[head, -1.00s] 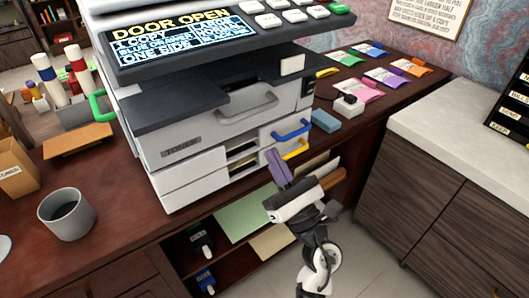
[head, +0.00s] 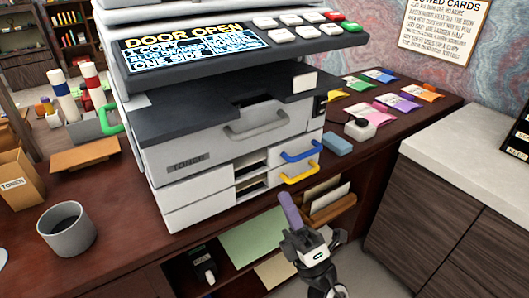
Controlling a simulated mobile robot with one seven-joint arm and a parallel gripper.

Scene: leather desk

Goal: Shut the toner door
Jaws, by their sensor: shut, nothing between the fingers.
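The copier (head: 180,215) stands on the dark desk, and its display (head: 190,48) reads "DOOR OPEN". The toner door (head: 212,155) is the pale front panel labelled "TONER", with a grey bar handle (head: 257,125). A dark gap shows behind its top edge, under the dark top. How far it leans out is hard to tell. My gripper (head: 286,198), with purple fingers, is shut and empty. It is in front of and below the copier's lower right corner, apart from the toner door.
Blue (head: 301,151) and yellow (head: 300,173) handles stick out at the copier's lower right, and a green handle (head: 110,119) at its left. A grey mug (head: 66,230) and a toner box (head: 22,187) stand at left. A blue block (head: 337,144) lies at right.

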